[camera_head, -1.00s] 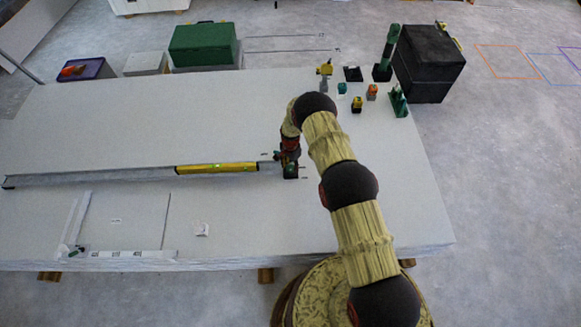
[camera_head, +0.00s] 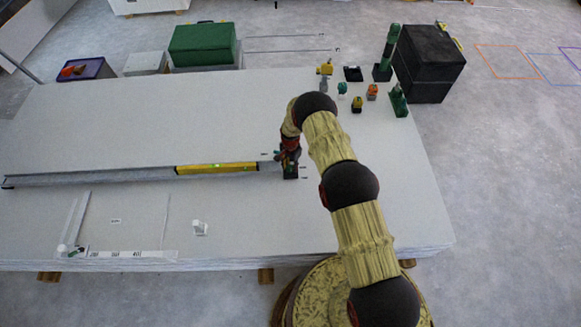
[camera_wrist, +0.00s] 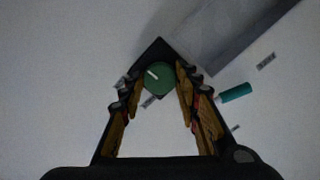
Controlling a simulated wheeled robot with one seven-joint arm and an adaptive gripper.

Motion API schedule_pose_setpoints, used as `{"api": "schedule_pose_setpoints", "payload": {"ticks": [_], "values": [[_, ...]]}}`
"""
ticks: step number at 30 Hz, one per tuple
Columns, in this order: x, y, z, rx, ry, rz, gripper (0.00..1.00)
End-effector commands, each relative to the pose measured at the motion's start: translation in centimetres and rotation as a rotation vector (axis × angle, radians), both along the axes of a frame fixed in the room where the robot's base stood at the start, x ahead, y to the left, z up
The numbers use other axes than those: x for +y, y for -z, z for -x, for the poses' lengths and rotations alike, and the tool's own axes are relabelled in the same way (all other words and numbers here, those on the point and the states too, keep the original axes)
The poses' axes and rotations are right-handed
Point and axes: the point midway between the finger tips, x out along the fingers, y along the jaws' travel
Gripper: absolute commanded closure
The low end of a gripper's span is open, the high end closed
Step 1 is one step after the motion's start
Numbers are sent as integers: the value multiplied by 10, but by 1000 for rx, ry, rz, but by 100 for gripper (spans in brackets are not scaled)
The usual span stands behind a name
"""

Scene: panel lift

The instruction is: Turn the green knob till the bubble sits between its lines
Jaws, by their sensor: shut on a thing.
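The green knob (camera_wrist: 157,79), round with a white mark line, sits on a dark block (camera_wrist: 152,52) at the end of a grey rail (camera_wrist: 228,38) in the wrist view. My gripper (camera_wrist: 157,83) is shut on the knob, one finger on each side of it. In the head view, my gripper (camera_head: 287,163) is at the right end of the long rail (camera_head: 90,177) and hides the knob. A yellow level (camera_head: 217,168) lies along the rail, left of my gripper, with a greenish vial near its middle. The bubble is too small to place against its lines.
A teal cylinder (camera_wrist: 236,93) lies right of the knob in the wrist view. Small coloured items, including a yellow one (camera_head: 357,103), stand at the back right of the white panel (camera_head: 240,110). A black case (camera_head: 428,62) and green box (camera_head: 203,45) stand beyond.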

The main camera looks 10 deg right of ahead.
Motion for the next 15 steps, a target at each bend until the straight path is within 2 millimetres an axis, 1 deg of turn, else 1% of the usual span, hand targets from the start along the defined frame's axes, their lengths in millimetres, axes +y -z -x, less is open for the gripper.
{"api": "schedule_pose_setpoints", "payload": {"ticks": [15], "values": [[0, 1, -1, -1, -384, 0, 93]]}}
